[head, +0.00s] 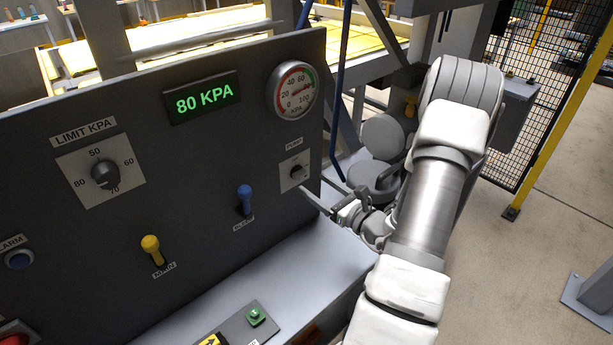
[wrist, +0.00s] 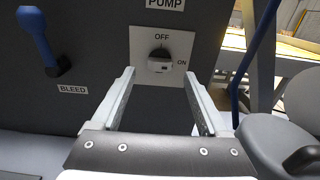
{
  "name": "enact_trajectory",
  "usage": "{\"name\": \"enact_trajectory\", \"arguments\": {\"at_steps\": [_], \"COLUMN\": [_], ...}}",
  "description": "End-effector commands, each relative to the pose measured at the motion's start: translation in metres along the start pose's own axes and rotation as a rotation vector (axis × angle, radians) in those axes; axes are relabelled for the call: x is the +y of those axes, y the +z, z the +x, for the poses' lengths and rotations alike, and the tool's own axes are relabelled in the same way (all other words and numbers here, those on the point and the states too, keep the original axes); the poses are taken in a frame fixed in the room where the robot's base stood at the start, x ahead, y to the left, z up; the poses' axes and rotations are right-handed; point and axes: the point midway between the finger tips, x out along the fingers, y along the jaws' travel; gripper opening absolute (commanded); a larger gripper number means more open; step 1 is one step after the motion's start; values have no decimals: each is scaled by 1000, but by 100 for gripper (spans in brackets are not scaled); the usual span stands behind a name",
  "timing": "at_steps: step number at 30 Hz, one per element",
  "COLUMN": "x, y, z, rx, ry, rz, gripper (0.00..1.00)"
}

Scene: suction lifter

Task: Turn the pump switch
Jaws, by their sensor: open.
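The pump switch (wrist: 160,60) is a small dark rotary knob with a light front edge. It sits on a white plate marked OFF at the top and ON at the right, under a PUMP label. In the head view the pump switch (head: 297,172) is on the lower right of the dark panel. My gripper (head: 318,200) is open and empty, in front of and a little below the switch. In the wrist view its two fingers (wrist: 158,88) stand apart below the knob, one to each side, not touching it. The knob's exact pointer direction is hard to tell.
The blue bleed lever (head: 245,198) is left of the switch, the yellow main lever (head: 151,248) farther left. The limit dial (head: 105,175), gauge (head: 294,90) and 80 KPA display (head: 202,97) are on the same panel. A blue hose (wrist: 257,50) runs at the right.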

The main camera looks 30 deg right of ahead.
Motion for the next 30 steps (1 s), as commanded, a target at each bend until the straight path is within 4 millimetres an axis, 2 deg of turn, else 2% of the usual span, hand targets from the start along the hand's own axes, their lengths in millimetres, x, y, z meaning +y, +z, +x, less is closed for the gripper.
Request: {"name": "enact_trajectory", "arguments": {"at_steps": [3, 9, 19, 20, 30], "x": [1, 0, 0, 0, 0], "y": [1, 0, 0, 0, 0], "z": [21, 40, 43, 43, 43], "rx": [-1, -1, 0, 0, 0], "ry": [3, 1, 0, 0, 0], "rz": [0, -1, 0, 0, 0], "gripper": [78, 78, 78, 74, 13]}}
